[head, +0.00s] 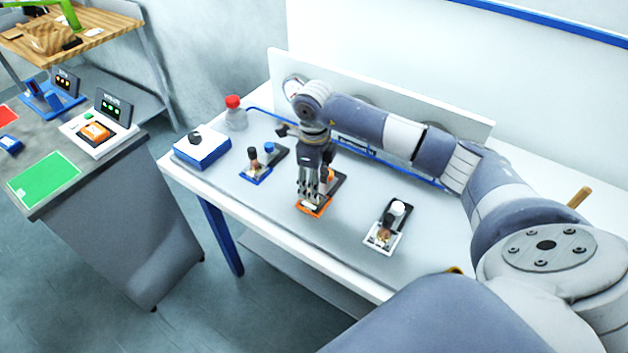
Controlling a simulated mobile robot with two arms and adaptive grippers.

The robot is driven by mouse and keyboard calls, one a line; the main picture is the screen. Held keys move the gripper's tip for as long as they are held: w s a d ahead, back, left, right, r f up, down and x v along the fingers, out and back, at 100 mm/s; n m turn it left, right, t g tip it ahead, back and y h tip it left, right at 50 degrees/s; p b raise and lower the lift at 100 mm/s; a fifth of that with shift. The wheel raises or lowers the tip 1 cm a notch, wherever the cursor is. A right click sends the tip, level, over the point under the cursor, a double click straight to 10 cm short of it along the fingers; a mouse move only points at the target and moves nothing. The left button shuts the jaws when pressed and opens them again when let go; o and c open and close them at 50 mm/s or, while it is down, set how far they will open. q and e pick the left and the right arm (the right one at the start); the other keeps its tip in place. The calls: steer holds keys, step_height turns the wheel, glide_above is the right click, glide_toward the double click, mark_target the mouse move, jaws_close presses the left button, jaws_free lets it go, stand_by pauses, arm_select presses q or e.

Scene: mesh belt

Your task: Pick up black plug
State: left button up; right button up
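My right gripper (308,192) points down over the orange-based fixture (314,210) in the middle of the table. Its fingers hide most of that fixture, and whether they hold anything cannot be made out. An orange-topped plug (327,174) shows just right of the fingers. A black plug (253,154) stands upright on the blue-based fixture (262,177) to the left, beside a blue-topped plug (269,147). A black piece (390,219) stands beside a white-topped plug (398,207) on the white-based fixture (381,243) to the right. My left gripper is not in view.
A blue and white box with a black knob (195,137) and a red-topped grey object (234,108) stand at the table's left end. A white panel (400,105) rises behind. A separate bench with a green mat (44,178) is left. The table's front strip is clear.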

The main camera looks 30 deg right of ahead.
steer(key=c, duration=1.1)
steer(key=shift+o, duration=0.2)
